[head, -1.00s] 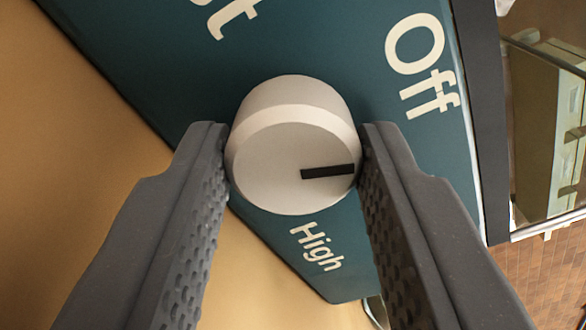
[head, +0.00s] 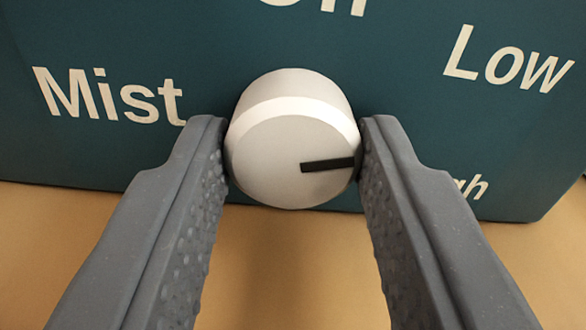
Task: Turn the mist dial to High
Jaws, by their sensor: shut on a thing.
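The mist dial (head: 290,150) is a pale grey round knob with a black pointer mark near its right edge. It stands out from a dark teal panel (head: 250,40). My gripper (head: 293,155) is shut on the dial, with one grey finger on each side. The pointer faces right in the picture, between the Low label (head: 508,60) at upper right and the High label (head: 472,187) at lower right. My right finger hides the first part of High. The Mist label (head: 110,97) is at left, and the cut-off Off label (head: 315,5) is above.
A plain tan surface (head: 290,270) lies below the panel's bottom edge. The panel's lower right corner shows beyond my right finger. No loose object is in view around the dial.

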